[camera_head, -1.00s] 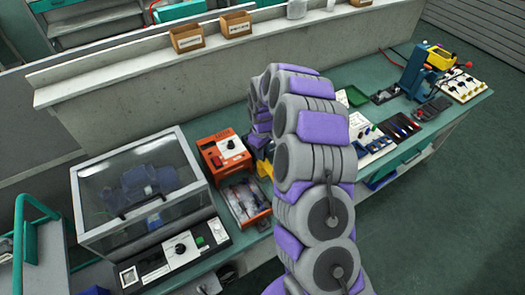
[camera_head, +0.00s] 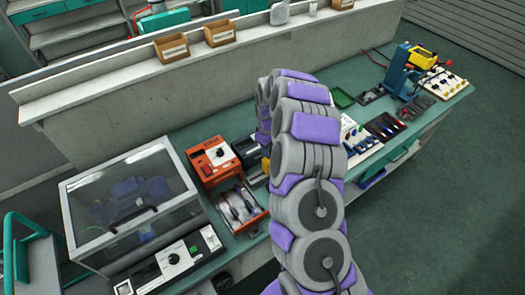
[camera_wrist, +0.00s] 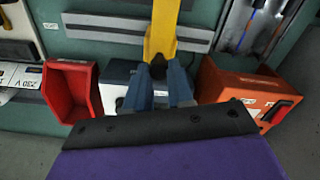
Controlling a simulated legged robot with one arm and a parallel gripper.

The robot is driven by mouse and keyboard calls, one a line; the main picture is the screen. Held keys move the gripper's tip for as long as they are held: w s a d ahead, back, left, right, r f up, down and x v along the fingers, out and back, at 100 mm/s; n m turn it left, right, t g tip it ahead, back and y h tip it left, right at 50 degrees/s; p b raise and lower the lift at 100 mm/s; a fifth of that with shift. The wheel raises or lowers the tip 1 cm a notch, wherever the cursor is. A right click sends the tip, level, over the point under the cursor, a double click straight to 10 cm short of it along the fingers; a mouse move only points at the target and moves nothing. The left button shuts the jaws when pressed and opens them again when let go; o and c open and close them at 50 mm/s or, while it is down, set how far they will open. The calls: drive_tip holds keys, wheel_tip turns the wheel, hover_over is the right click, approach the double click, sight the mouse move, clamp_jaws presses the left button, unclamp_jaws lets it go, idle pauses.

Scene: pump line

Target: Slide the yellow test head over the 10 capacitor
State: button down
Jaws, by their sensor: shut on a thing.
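My gripper (camera_wrist: 157,68) is shut on the yellow test head (camera_wrist: 163,28), which extends from the fingertips toward the top of the wrist view. In the head view only a small yellow part (camera_head: 265,165) shows beside my arm, and the gripper is hidden behind the arm. In the wrist view the yellow piece passes over a grey slotted rail (camera_wrist: 95,31). I cannot tell whether it touches the rail. I cannot make out a capacitor marked 10 in either view.
An orange box (camera_head: 213,158) stands left of my arm; it also shows in the wrist view (camera_wrist: 222,85). A red open bin (camera_wrist: 72,88) and a white-faced box (camera_wrist: 113,80) sit near the gripper. A clear-lidded case (camera_head: 130,200) stands further left.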

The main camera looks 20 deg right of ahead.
drive_tip(key=c, duration=1)
unclamp_jaws()
drive_tip(key=shift+a, duration=0.15)
wheel_tip(320, 180, up, 17)
drive_tip(key=shift+r+p, duration=0.15)
drive_tip(key=shift+p, duration=0.65)
